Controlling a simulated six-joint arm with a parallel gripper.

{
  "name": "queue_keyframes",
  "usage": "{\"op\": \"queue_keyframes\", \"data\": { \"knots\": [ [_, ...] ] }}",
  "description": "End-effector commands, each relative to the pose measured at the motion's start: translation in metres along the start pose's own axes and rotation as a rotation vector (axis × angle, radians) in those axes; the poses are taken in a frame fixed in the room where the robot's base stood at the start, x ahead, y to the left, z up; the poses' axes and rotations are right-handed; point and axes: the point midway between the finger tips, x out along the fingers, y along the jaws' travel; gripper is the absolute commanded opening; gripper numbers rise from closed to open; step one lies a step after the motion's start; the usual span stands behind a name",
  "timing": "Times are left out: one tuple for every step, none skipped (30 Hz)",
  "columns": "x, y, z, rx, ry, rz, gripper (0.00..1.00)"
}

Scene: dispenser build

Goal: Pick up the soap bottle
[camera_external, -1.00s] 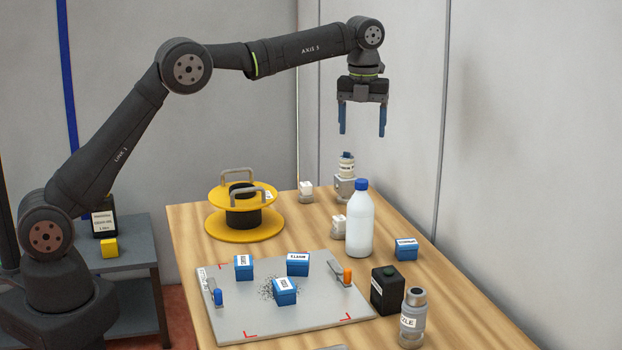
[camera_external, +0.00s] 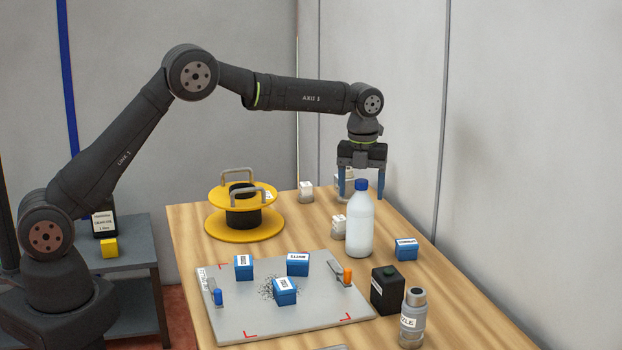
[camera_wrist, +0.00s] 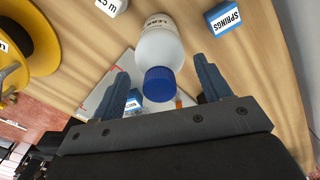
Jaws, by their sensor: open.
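The soap bottle (camera_external: 360,224) is white with a blue cap and stands upright on the wooden table in the external view. My gripper (camera_external: 361,190) points down at the height of the cap, with its blue fingers apart and nothing held. In the wrist view the bottle (camera_wrist: 160,48) shows with its blue cap toward me, in line with the gap between the two fingers of my gripper (camera_wrist: 164,88). I cannot tell from these views whether the cap is fully between the fingers.
A blue springs box (camera_external: 405,250) stands right of the bottle, and a small white block (camera_external: 339,225) is close on its left. A yellow spool (camera_external: 244,212) stands farther left. A grey board (camera_external: 240,315) with blue boxes, a black box (camera_external: 387,290) and a nozzle part (camera_external: 412,320) are in front.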

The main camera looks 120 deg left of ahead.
Motion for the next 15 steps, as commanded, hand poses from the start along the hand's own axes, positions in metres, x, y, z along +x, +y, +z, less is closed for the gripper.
{"op": "queue_keyframes", "data": {
  "knots": [
    [0.0044, 0.0002, 0.0000, 0.000, 0.000, 0.000, 0.70],
    [0.0060, 0.0002, 0.0001, 0.000, 0.000, 0.000, 0.70],
    [0.0073, 0.0002, 0.0000, 0.000, 0.000, 0.000, 0.70],
    [0.0078, 0.0002, 0.0000, 0.000, 0.000, 0.000, 0.70],
    [0.0079, 0.0002, 0.0001, 0.000, 0.000, -0.001, 0.70],
    [0.0077, 0.0002, 0.0001, 0.000, 0.000, -0.001, 0.70],
    [0.0076, 0.0002, 0.0001, 0.000, 0.000, -0.001, 0.70],
    [0.0075, 0.0002, 0.0001, 0.000, 0.000, -0.001, 0.70],
    [0.0075, 0.0002, 0.0001, 0.000, 0.000, -0.001, 0.70],
    [0.0074, 0.0002, 0.0001, 0.000, 0.000, -0.001, 0.65],
    [0.0074, 0.0002, 0.0001, 0.000, 0.000, -0.001, 0.59],
    [0.0073, 0.0002, 0.0001, 0.000, 0.000, -0.001, 0.51],
    [0.0073, 0.0002, 0.0001, 0.000, 0.000, -0.001, 0.45],
    [0.0072, 0.0002, 0.0001, 0.000, 0.000, -0.001, 0.39],
    [0.0072, 0.0002, 0.0001, 0.000, 0.000, -0.001, 0.31]
  ]
}}
